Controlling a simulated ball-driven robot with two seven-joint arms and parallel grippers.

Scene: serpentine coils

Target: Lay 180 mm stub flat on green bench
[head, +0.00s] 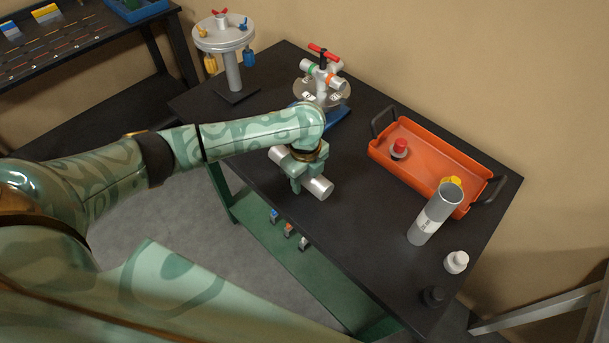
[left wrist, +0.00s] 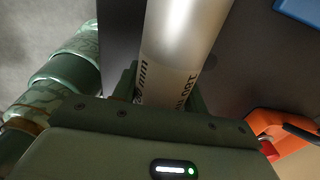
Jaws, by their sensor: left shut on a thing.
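The 180 mm stub is a light grey metal cylinder (head: 319,188), held lying roughly level over the green-framed bench (head: 370,230), whose top is black. My left gripper (head: 299,173) is shut around the stub's middle, and both ends stick out. In the left wrist view the stub (left wrist: 187,40) shows its "180 mm" label just above the jaws. The stub is near the bench's front left edge. I cannot tell whether it touches the top. My right gripper is not in view.
A valve assembly (head: 322,80) stands behind the gripper, by a blue piece (head: 335,119). A round-topped stand (head: 232,68) is back left. The middle front is clear.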

